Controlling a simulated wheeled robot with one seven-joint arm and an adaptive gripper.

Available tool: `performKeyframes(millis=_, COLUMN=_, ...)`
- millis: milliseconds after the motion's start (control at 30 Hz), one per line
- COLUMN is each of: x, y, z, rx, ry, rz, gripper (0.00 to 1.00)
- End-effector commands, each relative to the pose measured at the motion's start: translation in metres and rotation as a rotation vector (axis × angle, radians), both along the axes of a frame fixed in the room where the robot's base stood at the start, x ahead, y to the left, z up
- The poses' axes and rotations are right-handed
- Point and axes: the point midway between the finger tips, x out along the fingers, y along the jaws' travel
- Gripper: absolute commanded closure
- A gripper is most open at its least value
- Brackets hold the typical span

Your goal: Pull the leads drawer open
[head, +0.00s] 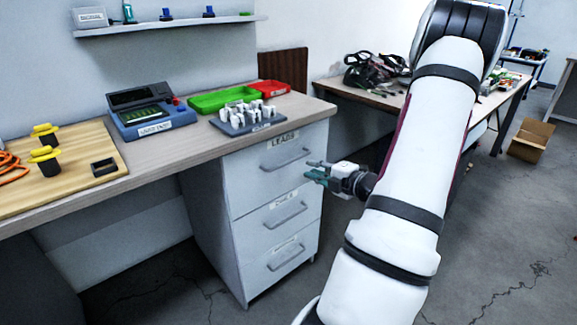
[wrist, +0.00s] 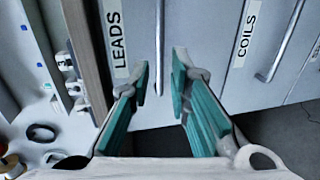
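The leads drawer (head: 265,173) is the top drawer of a white cabinet under the bench, and its front looks flush with the cabinet. Its label reads LEADS, and it also shows in the wrist view (wrist: 138,95). The leads drawer's grey bar handle (head: 292,158) runs across its front. My gripper (head: 311,171) is in front of the drawer, close to the handle's right end. In the wrist view my gripper (wrist: 162,64) has its teal-padded fingers apart, with the handle (wrist: 160,30) lined up between the tips. I cannot tell whether they touch it.
The coils drawer (head: 270,214) and another drawer (head: 280,259) sit below, each with a bar handle. The bench (head: 170,160) overhangs the cabinet and holds a grey rack (head: 235,127), green tray (head: 222,99) and red tray (head: 272,88). Open floor lies right of the cabinet.

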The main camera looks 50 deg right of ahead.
Motion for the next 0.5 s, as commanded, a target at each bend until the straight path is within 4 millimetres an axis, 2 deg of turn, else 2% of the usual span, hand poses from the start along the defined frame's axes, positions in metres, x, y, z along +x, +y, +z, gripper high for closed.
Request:
performKeyframes(millis=300, x=0.062, y=-0.013, z=-0.015, rx=-0.003, ry=0.001, rz=0.006, gripper=0.82)
performKeyframes(millis=500, x=0.089, y=-0.021, z=-0.02, rx=-0.003, ry=0.002, rz=0.004, gripper=0.82)
